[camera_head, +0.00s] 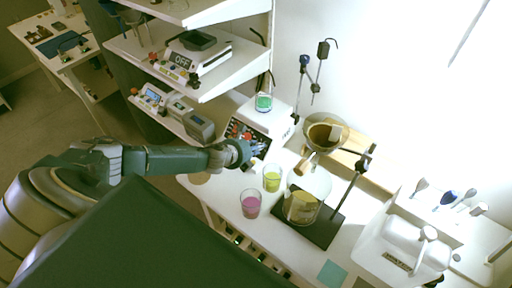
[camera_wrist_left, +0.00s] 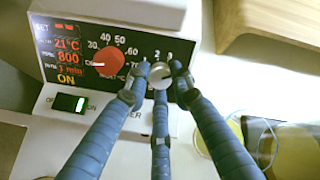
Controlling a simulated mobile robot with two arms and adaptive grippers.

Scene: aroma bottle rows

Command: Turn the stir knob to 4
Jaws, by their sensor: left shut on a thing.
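The hotplate stirrer (camera_head: 274,116) stands on the white bench with its dark front panel toward my left gripper (camera_head: 250,152). In the left wrist view the panel (camera_wrist_left: 67,32) shows a red knob (camera_wrist_left: 108,62) with a temperature scale and, to its right, a silver stir knob (camera_wrist_left: 160,83). My left gripper (camera_wrist_left: 160,70) has its fingers closed around the silver knob. The numbers 2 and 3 show just above it; the rest of its scale and its pointer are hidden or unclear. The display reads 21°C, 800, 1 min and ON. My right gripper is in neither view.
A beaker of green liquid (camera_head: 264,103) sits on the stirrer. A yellow cup (camera_head: 272,179) and a pink cup (camera_head: 250,204) stand close in front. A shelf (camera_head: 235,75) overhangs at the left.

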